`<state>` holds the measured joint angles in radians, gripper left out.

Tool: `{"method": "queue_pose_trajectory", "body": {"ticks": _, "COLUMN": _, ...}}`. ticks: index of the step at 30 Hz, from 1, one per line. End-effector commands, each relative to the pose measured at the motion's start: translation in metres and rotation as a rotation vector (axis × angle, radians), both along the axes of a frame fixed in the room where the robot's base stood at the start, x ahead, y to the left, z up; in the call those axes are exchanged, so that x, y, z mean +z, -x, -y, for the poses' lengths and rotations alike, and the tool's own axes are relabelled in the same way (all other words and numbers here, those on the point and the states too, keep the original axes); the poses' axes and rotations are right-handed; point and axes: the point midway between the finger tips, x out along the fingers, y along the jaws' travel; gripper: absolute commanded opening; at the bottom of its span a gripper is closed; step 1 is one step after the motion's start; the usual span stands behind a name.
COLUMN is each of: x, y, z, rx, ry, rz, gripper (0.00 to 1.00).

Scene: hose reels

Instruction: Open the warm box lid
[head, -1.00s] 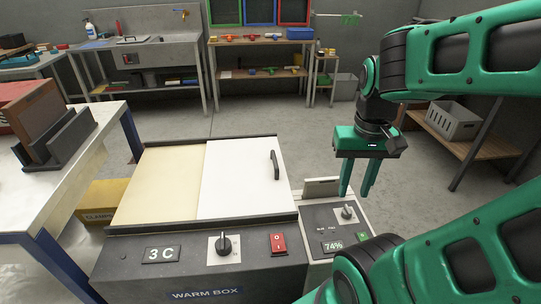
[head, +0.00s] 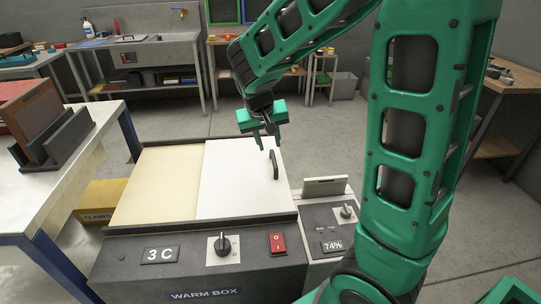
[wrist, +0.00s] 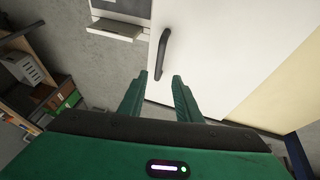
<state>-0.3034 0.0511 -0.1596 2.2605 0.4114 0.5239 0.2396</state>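The warm box (head: 135,274) stands in front of me in the head view, with a dark frame and front panel. Its white sliding lid (head: 232,185) covers the right part of the top, beside a cream panel (head: 160,183) on the left. A black handle (head: 274,165) stands near the lid's right edge; it also shows in the wrist view (wrist: 162,54). My gripper (head: 266,146) is above the lid's far right part, close behind the handle and apart from it.
A control unit with a dial (head: 346,211) and 74% display adjoins the box's right side. The front panel has a knob (head: 222,244) and red switch (head: 277,242). A metal table (head: 75,175) stands at left, with a yellow box (head: 100,198) beneath. Floor behind is open.

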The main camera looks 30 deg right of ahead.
Motion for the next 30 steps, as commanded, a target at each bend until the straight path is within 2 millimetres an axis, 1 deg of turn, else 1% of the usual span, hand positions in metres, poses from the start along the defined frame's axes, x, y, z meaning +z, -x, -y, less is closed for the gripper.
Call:
{"method": "queue_pose_trajectory", "body": {"ticks": 1, "x": -0.010, "y": -0.002, "z": 0.003, "rx": -0.001, "ry": 0.001, "rz": -0.006, "gripper": 0.31}}
{"method": "queue_pose_trajectory", "body": {"ticks": 6, "x": -0.038, "y": -0.010, "z": 0.014, "rx": -0.003, "ry": 0.001, "rz": -0.005, "gripper": 0.31}}
{"method": "queue_pose_trajectory", "body": {"ticks": 9, "x": -0.052, "y": -0.014, "z": 0.019, "rx": -0.003, "ry": 0.000, "rz": -0.005, "gripper": 0.31}}
{"method": "queue_pose_trajectory", "body": {"ticks": 12, "x": -0.062, "y": -0.018, "z": 0.022, "rx": -0.002, "ry": 0.000, "rz": -0.004, "gripper": 0.31}}
{"method": "queue_pose_trajectory", "body": {"ticks": 18, "x": -0.073, "y": -0.021, "z": 0.026, "rx": -0.003, "ry": 0.000, "rz": -0.001, "gripper": 0.31}}
{"method": "queue_pose_trajectory", "body": {"ticks": 27, "x": -0.074, "y": -0.022, "z": 0.026, "rx": -0.001, "ry": -0.001, "rz": -0.001, "gripper": 0.31}}
{"method": "queue_pose_trajectory", "body": {"ticks": 29, "x": -0.074, "y": -0.022, "z": 0.026, "rx": -0.001, "ry": -0.001, "rz": -0.001, "gripper": 0.17}}
{"method": "queue_pose_trajectory", "body": {"ticks": 30, "x": -0.074, "y": -0.022, "z": 0.026, "rx": -0.001, "ry": -0.001, "rz": -0.001, "gripper": 0.07}}
